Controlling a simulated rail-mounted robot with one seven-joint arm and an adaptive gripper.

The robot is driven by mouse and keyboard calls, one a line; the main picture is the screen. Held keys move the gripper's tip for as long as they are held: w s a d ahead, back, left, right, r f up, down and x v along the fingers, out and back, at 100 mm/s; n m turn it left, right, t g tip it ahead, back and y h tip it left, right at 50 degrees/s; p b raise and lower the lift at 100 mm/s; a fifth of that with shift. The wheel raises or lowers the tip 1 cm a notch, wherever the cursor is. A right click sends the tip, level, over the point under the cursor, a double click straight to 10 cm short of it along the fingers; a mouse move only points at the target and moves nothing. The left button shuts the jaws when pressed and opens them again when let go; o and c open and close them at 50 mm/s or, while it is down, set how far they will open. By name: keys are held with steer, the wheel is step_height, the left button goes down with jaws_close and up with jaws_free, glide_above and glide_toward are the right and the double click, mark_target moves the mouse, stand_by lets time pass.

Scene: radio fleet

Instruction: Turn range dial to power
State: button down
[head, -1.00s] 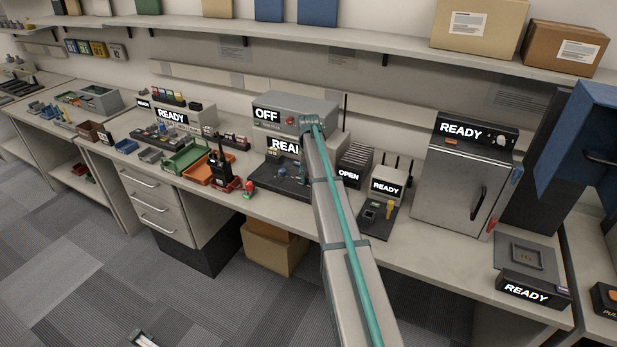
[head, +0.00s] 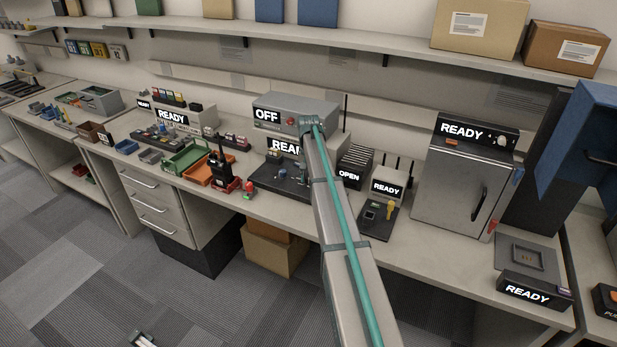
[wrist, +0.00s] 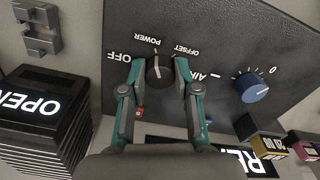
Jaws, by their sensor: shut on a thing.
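The range dial (wrist: 158,72) is a small black knob with a pale pointer line in the wrist view. It sits on a dark panel (wrist: 208,35) printed with OFF, POWER, OFFSET and AIR labels. The pointer faces the upper side of the picture, near POWER and OFFSET; I cannot tell exactly which mark it meets. My gripper (wrist: 160,75) is shut on the dial, one teal finger on each side. In the head view the dark panel (head: 268,181) lies on the bench; my arm and gripper hide much of the dial area.
A blue knob (wrist: 252,87) sits beside the dial on the same panel. An OPEN rack (wrist: 40,110) stands close by at the left in the wrist view. In the head view, a grey box reading OFF (head: 320,106) stands behind, and a radio (head: 219,170) stands to the left.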

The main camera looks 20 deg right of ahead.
mark_target(308, 178)
steer(key=c, duration=0.8)
jaws_free()
steer(key=shift+c, duration=0.2)
steer(key=shift+r, duration=0.15)
step_height(308, 178, up, 12)
